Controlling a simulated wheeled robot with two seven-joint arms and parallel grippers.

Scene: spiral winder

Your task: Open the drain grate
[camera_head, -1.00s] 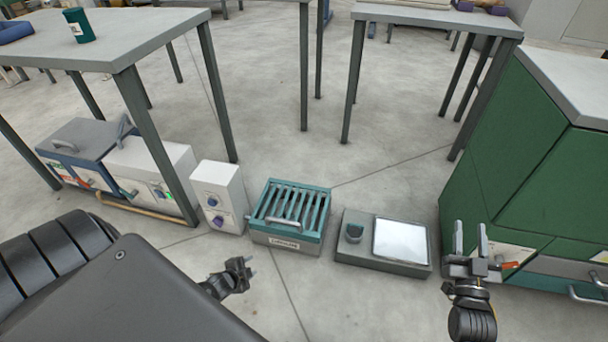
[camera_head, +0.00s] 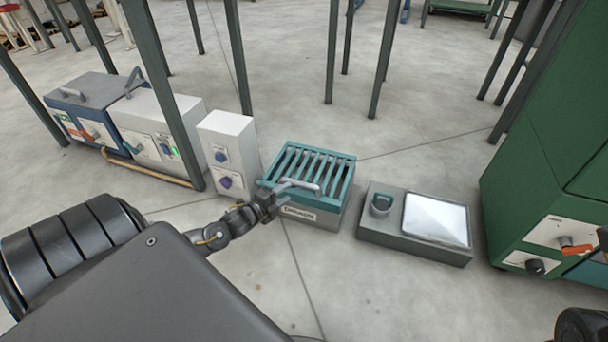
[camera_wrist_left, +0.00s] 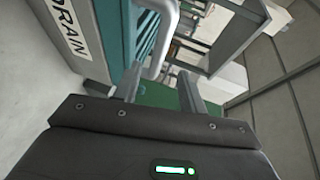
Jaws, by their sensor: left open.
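The drain grate (camera_head: 318,170) is a teal slatted lid lying flat and closed on a low grey box with a DRAIN label (camera_head: 311,215). A silver bar handle (camera_head: 301,186) runs along its near edge. My left gripper (camera_head: 284,190) is at the left end of this handle, its jaws open. In the left wrist view the handle (camera_wrist_left: 163,40) reaches down near and seemingly between the two fingertips (camera_wrist_left: 160,85); I cannot tell whether they touch it. The DRAIN label (camera_wrist_left: 74,28) is at the upper left there. My right gripper's fingers are out of view.
A white box with knobs (camera_head: 228,150) stands just left of the drain. A grey block with a ring and pale panel (camera_head: 412,240) sits to its right. A green cabinet (camera_head: 545,150) is at the far right. Floor in front is clear.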

